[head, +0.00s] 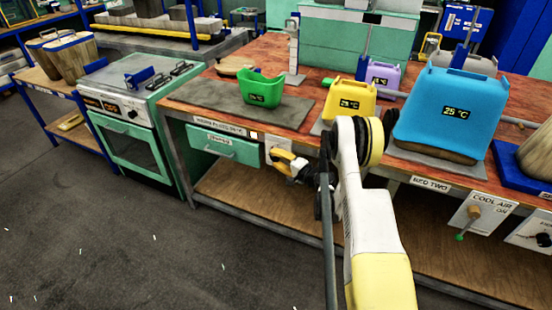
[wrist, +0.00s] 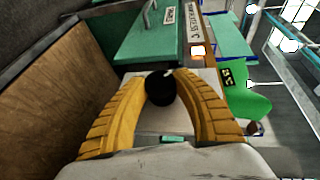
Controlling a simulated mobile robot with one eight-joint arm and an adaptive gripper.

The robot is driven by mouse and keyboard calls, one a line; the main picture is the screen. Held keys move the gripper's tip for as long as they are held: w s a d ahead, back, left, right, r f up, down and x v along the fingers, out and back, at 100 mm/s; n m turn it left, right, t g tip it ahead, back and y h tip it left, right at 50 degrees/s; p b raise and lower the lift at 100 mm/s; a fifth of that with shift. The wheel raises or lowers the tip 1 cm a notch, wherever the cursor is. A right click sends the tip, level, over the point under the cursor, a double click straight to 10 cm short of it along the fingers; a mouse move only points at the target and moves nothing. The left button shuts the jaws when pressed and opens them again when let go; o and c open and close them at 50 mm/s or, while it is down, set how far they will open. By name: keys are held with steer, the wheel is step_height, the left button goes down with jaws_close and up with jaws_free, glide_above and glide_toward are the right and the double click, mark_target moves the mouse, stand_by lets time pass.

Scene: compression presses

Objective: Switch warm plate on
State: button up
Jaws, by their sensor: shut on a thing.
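The warm plate (head: 212,101) is a flat grey slab on the bench top, with a label strip (head: 225,127) on the bench edge below it. A lit square (head: 254,134) sits at the right end of the label and shows pale orange in the wrist view (wrist: 198,51). Below is a pale switch panel with a round black knob (wrist: 160,88). My gripper (head: 281,160) is at this panel under the bench edge. In the wrist view its yellow fingers (wrist: 160,95) are shut around the knob, one on each side. The knob is hidden in the head view.
A green tub (head: 261,90) stands on the warm plate. Yellow (head: 351,99), purple (head: 383,76) and blue (head: 441,112) tubs stand to the right. A green drawer (head: 222,145) is left of my gripper. A green oven (head: 131,130) stands further left. The floor in front is clear.

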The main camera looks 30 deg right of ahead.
steer(key=shift+m+t, duration=0.3)
steer(key=shift+t, duration=0.7)
steer(key=shift+y, duration=0.4)
steer(key=o, duration=1.2)
